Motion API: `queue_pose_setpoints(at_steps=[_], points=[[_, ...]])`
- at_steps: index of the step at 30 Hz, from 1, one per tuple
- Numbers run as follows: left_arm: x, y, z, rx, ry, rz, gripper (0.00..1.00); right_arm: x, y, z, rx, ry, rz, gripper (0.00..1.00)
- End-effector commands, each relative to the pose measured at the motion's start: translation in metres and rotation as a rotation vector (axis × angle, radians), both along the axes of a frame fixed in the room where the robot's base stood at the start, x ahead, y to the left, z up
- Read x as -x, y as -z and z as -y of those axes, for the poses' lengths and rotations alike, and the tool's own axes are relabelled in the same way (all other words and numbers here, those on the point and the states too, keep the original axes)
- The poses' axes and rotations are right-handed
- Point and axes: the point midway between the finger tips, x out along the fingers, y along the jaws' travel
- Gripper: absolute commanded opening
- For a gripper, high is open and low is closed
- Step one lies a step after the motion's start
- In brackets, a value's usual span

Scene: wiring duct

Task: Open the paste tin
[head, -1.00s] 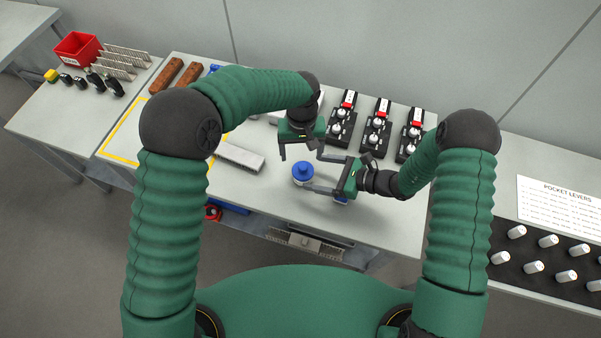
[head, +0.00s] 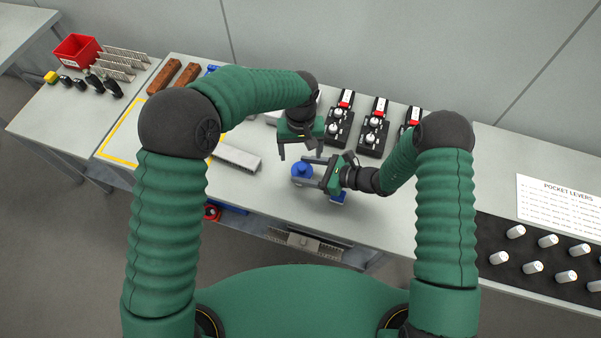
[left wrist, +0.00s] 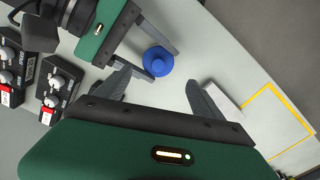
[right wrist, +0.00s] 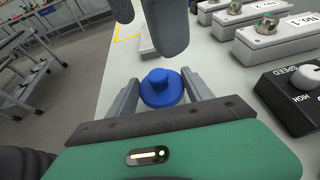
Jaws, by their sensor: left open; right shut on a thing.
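The paste tin (head: 301,170) has a blue lid with a raised round knob. It stands on the bench in front of me. My right gripper (head: 304,173) reaches in from the right and is shut on the tin, one finger on each side. The right wrist view shows the blue lid (right wrist: 162,87) between the fingers; the tin's body is mostly hidden below it. My left gripper (head: 301,150) is open and empty, just behind and above the tin. In the left wrist view its two fingers are spread, with the blue lid (left wrist: 157,61) beyond them.
Black boxes with knobs (head: 373,136) stand behind, to the right. A grey slotted duct piece (head: 237,157) lies left of the tin. The bench's front edge is close to the tin.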

Motion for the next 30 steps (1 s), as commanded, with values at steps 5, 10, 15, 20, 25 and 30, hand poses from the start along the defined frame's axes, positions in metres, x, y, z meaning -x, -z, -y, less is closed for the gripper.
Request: queue_pose_setpoints(at_steps=[5,10,15,20,25,30], points=[[0.0,0.0,-0.001,0.001,-0.001,0.0,0.78,0.001,0.001,0.0,0.003,0.0,-0.002,0.06],[0.0,0.0,-0.001,0.001,-0.001,0.0,0.8,0.001,0.001,-0.001,0.003,-0.001,-0.003,0.0],[0.0,-0.007,0.001,-0.001,0.114,0.0,0.86,0.001,0.001,0.0,0.002,-0.001,-0.002,0.0],[0.0,-0.026,0.002,-0.002,0.439,0.001,0.86,0.001,0.001,0.0,0.002,0.0,-0.002,0.0],[0.002,-0.04,0.003,0.001,0.695,-0.002,0.86,0.0,0.001,0.0,0.002,0.0,-0.002,0.0],[0.002,-0.029,0.003,0.001,0.747,-0.006,0.86,0.0,0.001,0.0,0.002,0.0,-0.002,0.0]])
